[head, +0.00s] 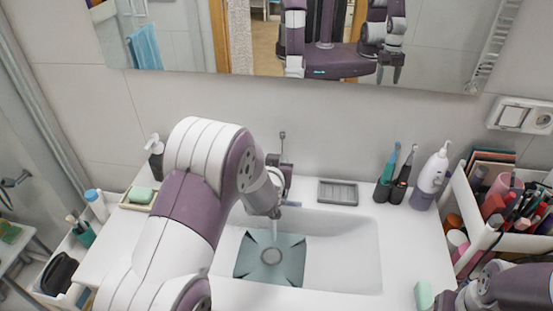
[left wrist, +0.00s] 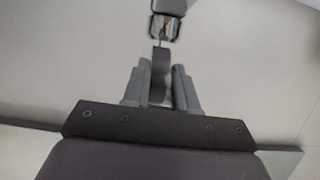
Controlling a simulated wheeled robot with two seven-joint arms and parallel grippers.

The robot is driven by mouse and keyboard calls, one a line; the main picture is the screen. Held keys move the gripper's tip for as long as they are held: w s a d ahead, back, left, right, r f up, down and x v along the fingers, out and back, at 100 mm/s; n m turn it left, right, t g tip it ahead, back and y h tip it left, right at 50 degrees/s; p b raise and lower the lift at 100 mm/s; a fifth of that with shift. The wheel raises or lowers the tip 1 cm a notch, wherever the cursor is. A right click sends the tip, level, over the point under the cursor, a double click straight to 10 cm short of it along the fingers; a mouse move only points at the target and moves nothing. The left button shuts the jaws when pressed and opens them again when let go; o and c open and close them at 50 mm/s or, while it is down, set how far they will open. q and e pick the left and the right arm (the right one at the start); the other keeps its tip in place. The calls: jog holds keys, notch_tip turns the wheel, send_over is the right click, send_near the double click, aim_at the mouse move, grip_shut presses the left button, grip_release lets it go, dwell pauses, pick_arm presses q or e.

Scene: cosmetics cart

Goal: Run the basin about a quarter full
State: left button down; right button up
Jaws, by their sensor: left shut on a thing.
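The white basin (head: 345,250) is set in the counter in the head view. A thin stream of water (head: 274,231) falls from the tap (head: 287,178) into it. A blue-green, roughly square patch (head: 250,262) that looks like shallow water covers the bottom around the round drain (head: 271,256). The basin's left part is hidden by my left arm. My left gripper (left wrist: 162,72) is shut on a dark upright piece, which looks like the tap lever (left wrist: 161,62). My right arm shows at the lower right; its gripper shows only small in the mirror, its jaws unclear.
A soap dish with green soap (head: 140,195) and a dark pump bottle (head: 155,158) stand left of the tap. A grey tray (head: 338,192), toothbrush holders (head: 385,187) and a white bottle (head: 431,178) stand to the right. A full cosmetics caddy (head: 475,232) is at far right.

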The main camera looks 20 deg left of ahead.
pick_arm(q)
jog(key=c, duration=0.9)
grip_release()
jog(key=shift+s, duration=0.1)
jog(key=shift+s+d+r, duration=0.1)
jog(key=shift+s+r, duration=0.05)
jog(key=shift+s, duration=0.2)
jog(key=b+v, duration=0.1)
jog(key=v, duration=1)
jog(key=shift+s+r, duration=0.15)
jog(key=shift+s, duration=0.15)
